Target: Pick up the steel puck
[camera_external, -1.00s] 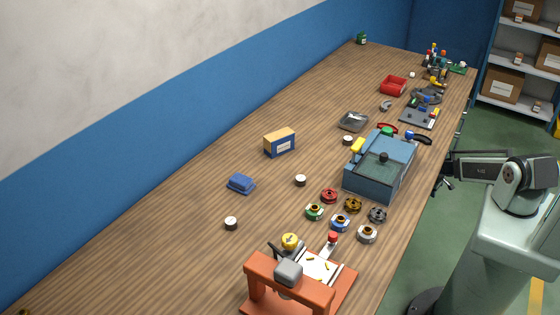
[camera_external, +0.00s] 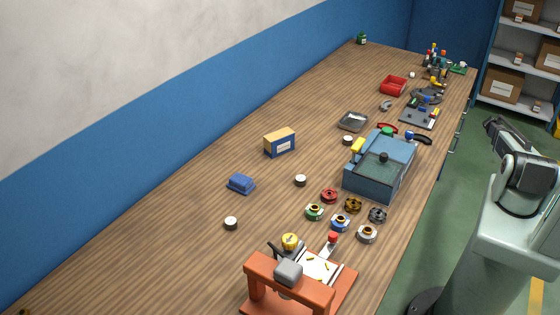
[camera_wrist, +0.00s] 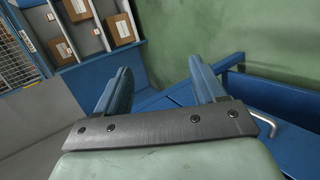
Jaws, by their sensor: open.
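Several short round dark pieces with pale tops lie apart on the wooden table: a near one (camera_external: 231,223), a middle one (camera_external: 300,180) and one beside the blue-grey box (camera_external: 348,140). Which one is the steel puck, I cannot tell. A grey ringed piece (camera_external: 377,215) and a silvery one (camera_external: 367,234) lie among coloured ones. My gripper (camera_wrist: 160,78) shows two blue fingers spread apart with nothing between them. My arm is folded up off the table's right side, well away from these pieces. The wrist view shows none of them.
A blue-grey box (camera_external: 366,184) with a lid stands near the table's right edge. An orange press-like frame (camera_external: 258,277) stands at the front. A yellow-blue carton (camera_external: 282,148) and a blue block (camera_external: 241,184) lie farther left. The table's left half is mostly clear.

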